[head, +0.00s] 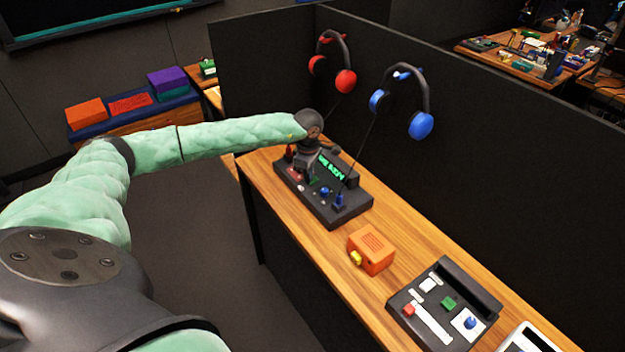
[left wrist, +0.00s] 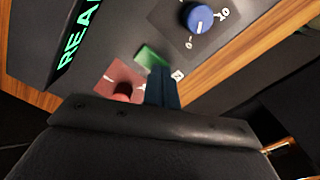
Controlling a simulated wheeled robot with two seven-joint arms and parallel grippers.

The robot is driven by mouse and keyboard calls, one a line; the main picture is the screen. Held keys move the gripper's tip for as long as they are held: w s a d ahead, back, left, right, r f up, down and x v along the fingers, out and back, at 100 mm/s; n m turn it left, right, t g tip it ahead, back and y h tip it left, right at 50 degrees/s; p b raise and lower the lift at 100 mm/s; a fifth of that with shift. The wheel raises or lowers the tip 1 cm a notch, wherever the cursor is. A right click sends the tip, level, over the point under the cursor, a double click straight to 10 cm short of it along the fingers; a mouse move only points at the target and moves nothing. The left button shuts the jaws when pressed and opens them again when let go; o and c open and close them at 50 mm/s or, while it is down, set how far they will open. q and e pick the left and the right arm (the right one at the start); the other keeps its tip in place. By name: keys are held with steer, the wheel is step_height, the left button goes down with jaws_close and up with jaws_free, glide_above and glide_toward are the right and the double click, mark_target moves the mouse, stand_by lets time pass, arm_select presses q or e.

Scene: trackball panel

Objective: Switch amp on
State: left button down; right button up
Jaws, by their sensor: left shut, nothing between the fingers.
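A black console (head: 322,196) with a lit green display (head: 331,168), to which both headphone cords run, stands at the far end of the wooden desk. I cannot tell for certain that it is the amp. My left gripper (head: 304,168) is shut and empty, over the left part of the console. In the left wrist view, its closed fingertips (left wrist: 160,80) are beside a small green part (left wrist: 151,57) and a red patch (left wrist: 119,80) with a dark red piece. I cannot tell whether they touch. A blue knob (left wrist: 199,18) with a 0-to-10 scale is beyond. My right gripper is not in view.
An orange box (head: 371,249) with a yellow piece on its side stands nearer on the desk. A black panel (head: 444,306) with sliders is closer still. Red headphones (head: 345,80) and blue headphones (head: 421,125) hang on the dark partition (head: 500,170) behind.

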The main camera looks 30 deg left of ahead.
arm_select(q)
steer(key=shift+r+p, duration=0.6)
steer(key=shift+r, duration=2.8)
